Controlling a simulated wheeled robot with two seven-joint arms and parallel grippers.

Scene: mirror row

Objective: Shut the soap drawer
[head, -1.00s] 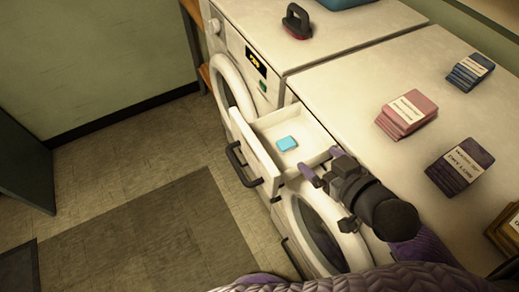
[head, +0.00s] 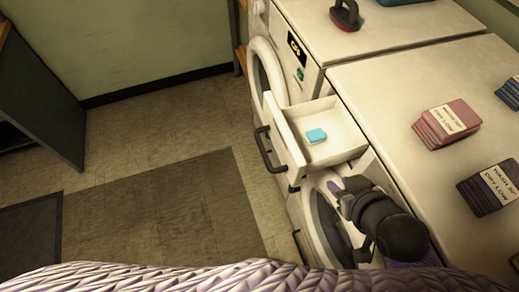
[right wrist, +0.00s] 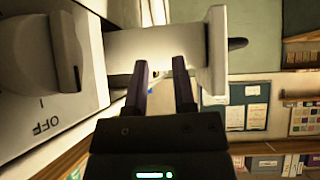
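The soap drawer (head: 285,140) is pulled out from the front of a white washing machine, its dark handle (head: 265,150) facing left in the head view. A light blue tablet (head: 316,135) lies inside it. My right gripper (head: 341,187) is beside the drawer's near side, in front of the machine. In the right wrist view the drawer (right wrist: 217,50) sticks out beyond my two fingers (right wrist: 160,75), which are apart with nothing between them. I cannot tell whether they touch the drawer. My left gripper is out of view.
The round machine door (head: 325,225) is below the drawer, partly hidden by my right arm. A dial marked OFF (right wrist: 45,65) is close by in the right wrist view. The floor mat (head: 150,215) is clear.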

